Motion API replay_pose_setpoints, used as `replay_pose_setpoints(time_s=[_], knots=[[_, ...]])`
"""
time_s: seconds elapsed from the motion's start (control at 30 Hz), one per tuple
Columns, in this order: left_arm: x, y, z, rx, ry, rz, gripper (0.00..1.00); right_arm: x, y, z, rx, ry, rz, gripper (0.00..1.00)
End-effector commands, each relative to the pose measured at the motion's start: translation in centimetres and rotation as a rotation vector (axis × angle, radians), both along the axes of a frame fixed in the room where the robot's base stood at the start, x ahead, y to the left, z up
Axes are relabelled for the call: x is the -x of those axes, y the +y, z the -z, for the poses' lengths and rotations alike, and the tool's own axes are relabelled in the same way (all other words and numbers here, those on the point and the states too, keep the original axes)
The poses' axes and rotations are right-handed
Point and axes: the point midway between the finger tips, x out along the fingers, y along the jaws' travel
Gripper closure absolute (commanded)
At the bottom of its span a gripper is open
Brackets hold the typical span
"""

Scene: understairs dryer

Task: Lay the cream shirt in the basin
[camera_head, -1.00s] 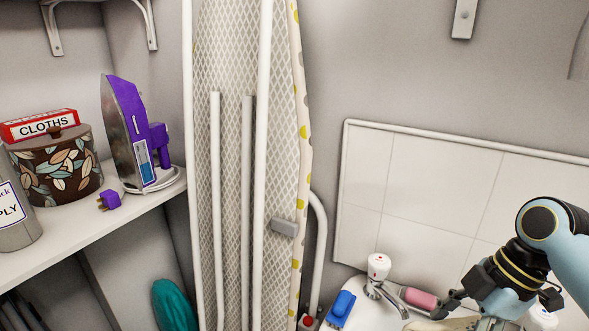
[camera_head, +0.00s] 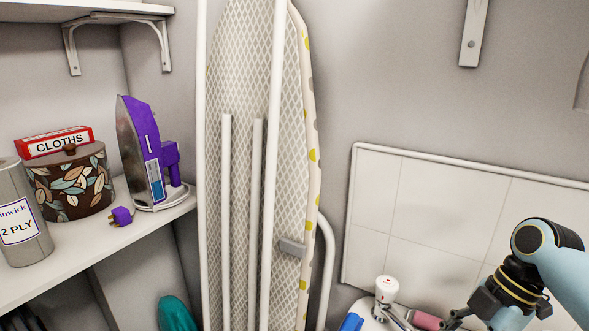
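The back rim of the white basin (camera_head: 367,306) shows at the bottom edge, with a white-topped tap (camera_head: 387,289) on it. The bowl of the basin is below the frame. I cannot see the cream shirt in the current view. My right gripper (camera_head: 460,323) is at the bottom right, beside the tap and over the basin area. Its lower part is cut off by the frame edge, so I cannot tell whether it is open or holds anything. My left gripper is out of view.
A pink item (camera_head: 426,320) and a blue item (camera_head: 351,323) lie near the tap. An ironing board (camera_head: 255,70) stands upright in the middle.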

Motion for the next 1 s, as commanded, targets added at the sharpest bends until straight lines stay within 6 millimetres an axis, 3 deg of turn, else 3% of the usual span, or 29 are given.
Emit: replay_pose_setpoints(time_s=[0.3, 0.33, 0.5, 0.83, 1.0], knots=[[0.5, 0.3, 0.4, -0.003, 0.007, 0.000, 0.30, 0.0, 0.0, 0.3, 0.000, -0.001, 0.000, 0.69], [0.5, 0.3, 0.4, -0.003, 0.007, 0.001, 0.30, 0.0, 0.0, 0.3, 0.000, -0.001, -0.001, 0.28], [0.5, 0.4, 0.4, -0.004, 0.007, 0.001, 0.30, 0.0, 0.0, 0.3, 0.000, -0.001, 0.000, 0.06], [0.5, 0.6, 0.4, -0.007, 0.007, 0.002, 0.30, -0.1, -0.1, 0.1, 0.001, -0.001, 0.000, 0.05], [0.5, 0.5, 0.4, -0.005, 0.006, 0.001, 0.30, -0.3, -1.1, -2.1, 0.003, -0.005, 0.000, 0.05]])
